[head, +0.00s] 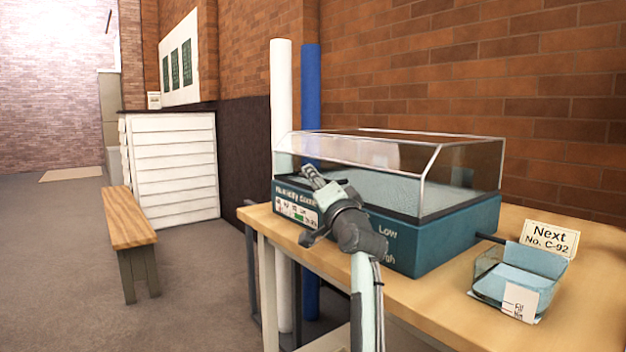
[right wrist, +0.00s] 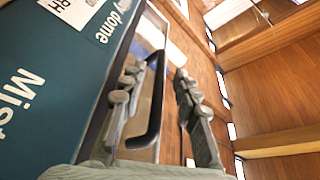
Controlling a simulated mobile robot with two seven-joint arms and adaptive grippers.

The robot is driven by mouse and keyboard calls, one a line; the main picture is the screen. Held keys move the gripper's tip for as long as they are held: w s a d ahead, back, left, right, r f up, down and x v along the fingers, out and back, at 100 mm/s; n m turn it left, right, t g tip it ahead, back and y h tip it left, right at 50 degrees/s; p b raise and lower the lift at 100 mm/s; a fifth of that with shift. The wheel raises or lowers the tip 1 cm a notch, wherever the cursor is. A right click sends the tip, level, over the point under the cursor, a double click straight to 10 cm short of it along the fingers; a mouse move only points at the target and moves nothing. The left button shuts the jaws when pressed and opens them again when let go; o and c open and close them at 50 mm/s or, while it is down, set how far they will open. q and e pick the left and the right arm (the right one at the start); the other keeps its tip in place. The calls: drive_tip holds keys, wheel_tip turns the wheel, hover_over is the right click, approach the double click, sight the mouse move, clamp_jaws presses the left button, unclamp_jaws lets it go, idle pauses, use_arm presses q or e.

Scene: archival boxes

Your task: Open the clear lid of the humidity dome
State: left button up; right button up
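The humidity dome has a teal base (head: 450,235) and a clear lid (head: 400,160) with pale edges. It stands on the wooden table, and the lid sits down on the base. My right gripper (head: 322,180) is at the front of the dome, near the lid's lower front edge, and hides part of the front panel. In the right wrist view a black bar handle (right wrist: 156,105) lies between the fingers of my right gripper (right wrist: 158,76). The fingers are apart, with a gap between handle and right finger. My left gripper is not in view.
C-92" sign (head: 551,239) stand on the table (head: 590,270) right of the dome. White and blue posts (head: 311,100) stand behind the table's left end. A bench (head: 130,220) is farther left.

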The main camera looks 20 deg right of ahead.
drive_tip(key=shift+x, duration=0.75)
clamp_jaws()
